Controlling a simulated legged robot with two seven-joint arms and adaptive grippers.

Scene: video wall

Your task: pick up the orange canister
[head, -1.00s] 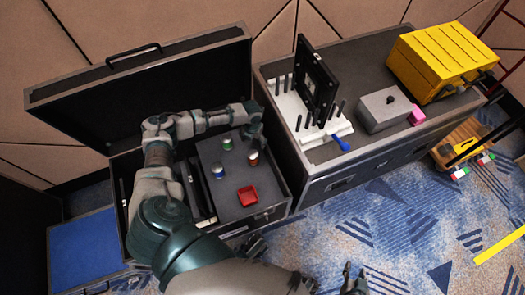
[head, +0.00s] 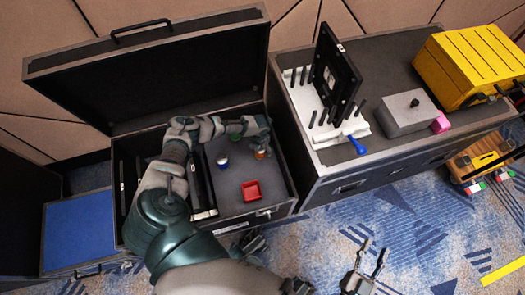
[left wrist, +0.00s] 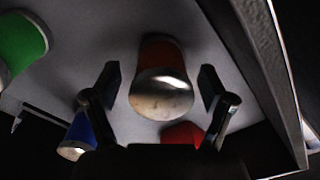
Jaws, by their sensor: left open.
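The orange canister (head: 261,154) stands on the grey floor of the open case, at its right side. In the left wrist view the canister (left wrist: 160,60), with a shiny metal end, lies between the two fingers of my left gripper (left wrist: 158,84). The fingers are apart, with a gap on each side of it. In the head view my left gripper (head: 258,143) is right at the canister and partly hides it. My right gripper (head: 374,264) is open and empty over the blue carpet, far from the canister.
The case wall (left wrist: 262,60) runs close on the right. A second case (head: 345,175) stands to the right with several items on top.

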